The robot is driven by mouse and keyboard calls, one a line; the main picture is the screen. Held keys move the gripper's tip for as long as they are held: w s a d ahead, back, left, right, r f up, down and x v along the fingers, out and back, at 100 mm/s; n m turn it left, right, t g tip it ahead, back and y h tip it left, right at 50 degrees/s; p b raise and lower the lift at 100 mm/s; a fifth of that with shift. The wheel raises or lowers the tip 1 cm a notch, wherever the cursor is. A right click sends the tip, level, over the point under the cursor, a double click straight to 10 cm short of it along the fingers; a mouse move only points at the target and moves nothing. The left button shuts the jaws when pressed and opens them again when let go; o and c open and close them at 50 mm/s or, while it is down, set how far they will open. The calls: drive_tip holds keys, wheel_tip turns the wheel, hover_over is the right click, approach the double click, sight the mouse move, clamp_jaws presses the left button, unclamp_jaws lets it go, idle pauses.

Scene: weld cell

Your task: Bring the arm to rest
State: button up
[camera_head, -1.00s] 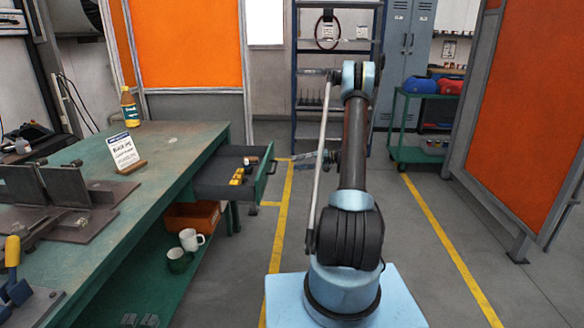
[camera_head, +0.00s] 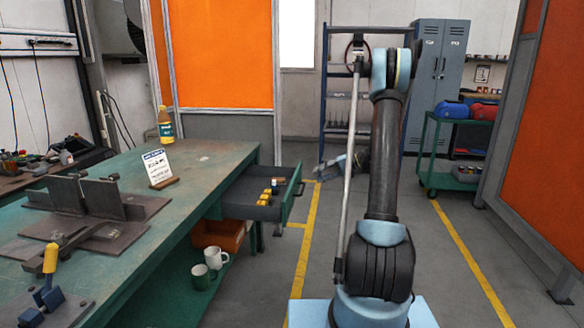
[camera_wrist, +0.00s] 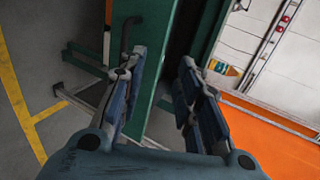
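My arm rises from its light-blue base, with a dark upper link standing nearly upright in the head view. My gripper (camera_head: 328,166) shows small beyond the thin rod, partly hidden by the arm. In the wrist view my gripper (camera_wrist: 160,72) has its two fingers spread apart with nothing between them. Beyond the fingers is the green front of the open drawer (camera_wrist: 152,60) with its dark handle. The drawer (camera_head: 292,194) also shows pulled out of the bench in the head view, to the left of my gripper.
The green bench (camera_head: 205,160) on the left carries a bottle (camera_head: 165,127), a sign (camera_head: 158,167) and metal fixtures. Two mugs (camera_head: 208,267) stand on its lower shelf. A green cart (camera_head: 432,165) and an orange panel (camera_head: 545,150) are on the right. Floor between the yellow lines is open.

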drive_tip(key=s+a+r+h, duration=0.1)
drive_tip(key=s+r+h, duration=0.3)
drive_tip(key=s, duration=0.8)
drive_tip(key=s+a+r+h, duration=0.2)
drive_tip(key=s+r, duration=0.3)
drive_tip(key=s, duration=0.7)
drive_tip(key=s+d+f+h, duration=0.2)
drive_tip(key=s, duration=0.6)
drive_tip(key=s+d+f+n+h, duration=0.1)
drive_tip(key=s+d+f+h, duration=0.1)
drive_tip(key=s, duration=0.6)
drive_tip(key=s+d+f+n+h, duration=0.1)
drive_tip(key=s+d+f, duration=0.3)
drive_tip(key=s, duration=0.5)
drive_tip(key=shift+f+h, duration=0.25)
drive_tip(key=shift+h, duration=0.65)
drive_tip(key=shift+s, duration=0.1)
drive_tip(key=shift+w+f, duration=0.2)
drive_tip(key=shift+w, duration=0.25)
